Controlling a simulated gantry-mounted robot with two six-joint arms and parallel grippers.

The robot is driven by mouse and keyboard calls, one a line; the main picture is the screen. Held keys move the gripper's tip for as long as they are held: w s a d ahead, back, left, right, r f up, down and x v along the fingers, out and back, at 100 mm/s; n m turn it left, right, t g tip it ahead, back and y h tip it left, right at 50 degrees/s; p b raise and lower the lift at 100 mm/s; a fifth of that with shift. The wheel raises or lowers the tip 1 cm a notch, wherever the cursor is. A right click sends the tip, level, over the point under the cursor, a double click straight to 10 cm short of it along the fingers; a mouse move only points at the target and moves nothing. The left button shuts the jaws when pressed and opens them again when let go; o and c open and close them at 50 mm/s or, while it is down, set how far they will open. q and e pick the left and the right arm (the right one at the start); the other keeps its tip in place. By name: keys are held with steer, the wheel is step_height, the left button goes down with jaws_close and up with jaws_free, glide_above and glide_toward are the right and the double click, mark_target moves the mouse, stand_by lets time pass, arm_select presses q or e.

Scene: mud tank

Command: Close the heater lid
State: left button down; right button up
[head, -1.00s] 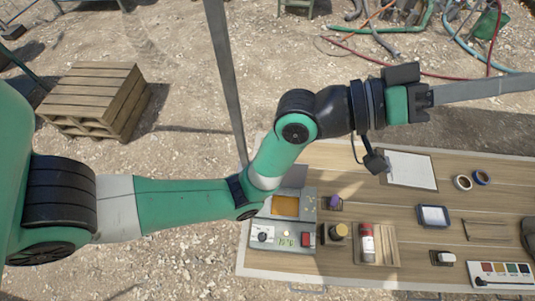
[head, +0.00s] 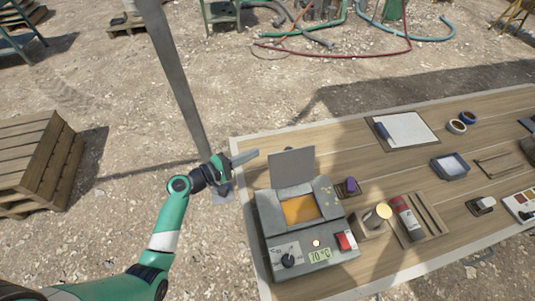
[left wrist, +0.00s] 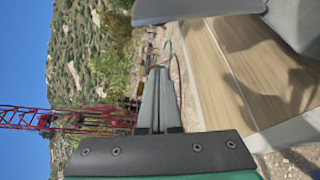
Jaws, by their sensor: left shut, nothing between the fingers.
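The heater (head: 267,222) is a grey box at the near left of the table, with an orange recess (head: 300,209) on top and a knob, red switch and temperature label in front. Its grey lid (head: 292,166) stands upright at the back edge, open. My left gripper (head: 256,154) is shut and empty, just left of the lid, its fingers pointing right toward it; I cannot tell whether they touch. In the left wrist view the shut fingers (left wrist: 158,72) point away over the table's edge. Grey parts at the top right there may be the heater. My right gripper is out of view.
The wooden table (head: 330,150) holds a purple item (head: 348,187), a yellow-topped jar (head: 384,210), a red-labelled bottle (head: 405,217), a clipboard (head: 407,129) and tape rolls (head: 457,126). A metal post (head: 180,75) rises behind my left gripper. A pallet stack (head: 35,160) is at the left.

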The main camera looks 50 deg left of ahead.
mark_target(291, 165)
arm_select(q)
steer(key=w+d+f+b, duration=0.1)
steer(key=w+b, duration=0.1)
steer(key=w, duration=0.8)
steer(key=s+d+p, duration=0.1)
steer(key=s+d+r, duration=0.1)
steer(key=d, duration=0.1)
steer(key=shift+d+r+p, duration=0.15)
steer(key=shift+d+p, duration=0.05)
steer(key=shift+p, duration=0.2)
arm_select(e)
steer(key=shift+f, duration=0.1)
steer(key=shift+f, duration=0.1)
